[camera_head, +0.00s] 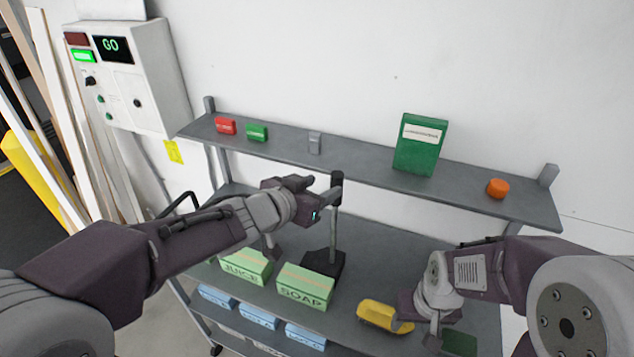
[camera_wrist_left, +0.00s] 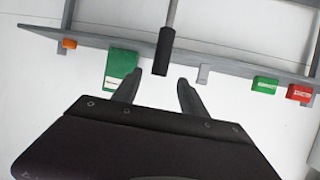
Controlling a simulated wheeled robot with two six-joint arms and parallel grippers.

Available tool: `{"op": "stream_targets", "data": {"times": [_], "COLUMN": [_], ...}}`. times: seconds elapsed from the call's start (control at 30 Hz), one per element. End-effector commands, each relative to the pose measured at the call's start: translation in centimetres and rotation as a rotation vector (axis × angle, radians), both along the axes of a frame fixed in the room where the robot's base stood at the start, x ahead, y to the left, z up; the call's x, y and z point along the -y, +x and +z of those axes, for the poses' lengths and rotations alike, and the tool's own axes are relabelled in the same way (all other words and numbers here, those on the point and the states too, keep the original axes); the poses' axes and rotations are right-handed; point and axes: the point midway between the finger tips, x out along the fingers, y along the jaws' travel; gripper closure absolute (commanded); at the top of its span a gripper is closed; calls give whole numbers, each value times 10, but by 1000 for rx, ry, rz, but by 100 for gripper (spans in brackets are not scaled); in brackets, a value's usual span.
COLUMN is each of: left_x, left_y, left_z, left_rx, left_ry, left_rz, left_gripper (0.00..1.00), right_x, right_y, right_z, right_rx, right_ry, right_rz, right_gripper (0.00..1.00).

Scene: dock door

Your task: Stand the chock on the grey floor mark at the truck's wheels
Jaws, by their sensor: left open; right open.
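The chock, a black block (camera_head: 322,264) with an upright grey rod and a black grip (camera_head: 336,186) on top, stands on the middle shelf behind the soap box. My left gripper (camera_head: 322,192) is open at the height of the grip. In the left wrist view the black grip (camera_wrist_left: 163,52) appears just beyond and between the open fingertips (camera_wrist_left: 157,88); I cannot tell whether they touch. My right gripper (camera_head: 434,338) is open, low at the right, by the shelf's front. The grey floor mark and the truck's wheels are not in view.
Green juice (camera_head: 244,266) and soap (camera_head: 305,287) boxes stand beside the chock. A yellow object (camera_head: 384,317) lies near my right gripper. The upper shelf (camera_head: 365,165) holds small boxes, a green box (camera_head: 420,144) and an orange cylinder (camera_head: 498,188). A control box (camera_head: 130,75) shows GO.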

Motion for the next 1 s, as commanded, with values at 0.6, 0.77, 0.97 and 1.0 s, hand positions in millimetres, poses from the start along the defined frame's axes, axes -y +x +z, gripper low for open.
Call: {"op": "stream_targets", "data": {"times": [0.6,0.77,0.97,1.0], "left_x": [-92,-147,-144,-144], "left_y": [-19,-106,-174,-176], "left_z": [-88,-184,-216,-217], "left_rx": [-286,-756,-1057,-1064], "left_ry": [141,250,242,242], "left_rz": [295,470,473,471], "left_gripper": [50,50,50,47], "right_x": [0,0,0,0], "right_y": [0,0,0,0], "right_z": [5,5,5,5], "right_rx": [0,0,0,0], "right_ry": [0,0,0,0], "right_rz": [0,0,0,0], "right_gripper": [49,49,49,49]}}
